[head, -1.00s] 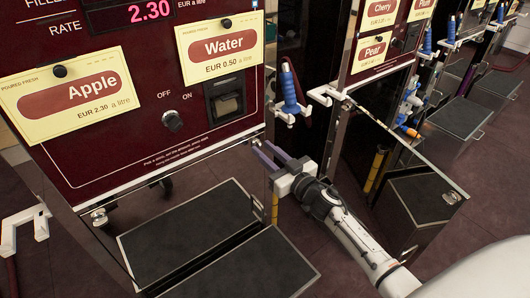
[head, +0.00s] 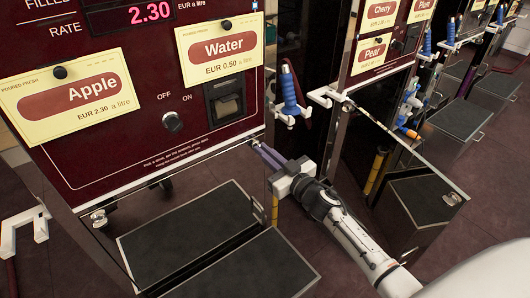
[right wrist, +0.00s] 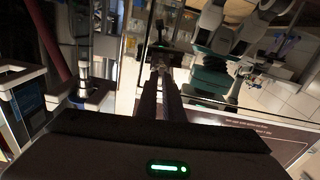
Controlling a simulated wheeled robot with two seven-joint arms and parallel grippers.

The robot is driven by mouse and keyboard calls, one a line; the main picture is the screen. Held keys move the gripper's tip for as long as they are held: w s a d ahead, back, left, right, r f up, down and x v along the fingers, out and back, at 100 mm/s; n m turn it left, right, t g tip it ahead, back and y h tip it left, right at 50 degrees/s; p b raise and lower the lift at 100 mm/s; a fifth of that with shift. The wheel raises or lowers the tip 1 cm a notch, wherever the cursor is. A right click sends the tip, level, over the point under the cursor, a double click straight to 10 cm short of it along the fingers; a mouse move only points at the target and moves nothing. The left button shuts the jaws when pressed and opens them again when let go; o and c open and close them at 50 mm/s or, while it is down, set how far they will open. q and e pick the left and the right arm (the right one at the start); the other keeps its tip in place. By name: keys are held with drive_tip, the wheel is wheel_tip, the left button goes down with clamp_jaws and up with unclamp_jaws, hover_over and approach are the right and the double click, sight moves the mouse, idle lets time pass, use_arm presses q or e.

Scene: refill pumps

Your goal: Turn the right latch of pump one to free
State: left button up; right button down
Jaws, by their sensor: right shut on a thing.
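Pump one is the near dark-red cabinet (head: 120,160) with Apple and Water cards. Its right latch (head: 256,141) is a small part at the lower right corner of the panel, largely hidden by my fingertips. My right gripper (head: 259,147) reaches it from the lower right and is shut on it. In the right wrist view the two dark fingers (right wrist: 160,80) lie close together with their tips at the latch (right wrist: 162,58). The angle of the latch cannot be told. The left latch (head: 99,218) shows at the panel's lower left corner. My left gripper is out of view.
A blue-handled nozzle (head: 289,92) hangs just above my right gripper on the cabinet's side. Below the panel are dark step-like trays (head: 185,220). A second pump (head: 385,60) with Cherry and Pear cards stands to the right. A white bracket (head: 38,225) sticks out at far left.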

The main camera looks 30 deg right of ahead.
drive_tip(key=shift+a+f+n+b, duration=0.15)
drive_tip(key=shift+n+b, duration=0.7)
drive_tip(key=shift+n, duration=3.35)
drive_tip(key=shift+d+f+n+b, duration=0.1)
drive_tip(key=shift+n+b, duration=0.7)
drive_tip(key=shift+n, duration=3.4)
drive_tip(key=c, duration=1.9)
unclamp_jaws()
drive_tip(key=s+d, duration=0.1)
drive_tip(key=s, duration=0.9)
drive_tip(key=shift+d, duration=0.15)
drive_tip(key=shift+s+p, duration=0.15)
drive_tip(key=shift+p, duration=0.15)
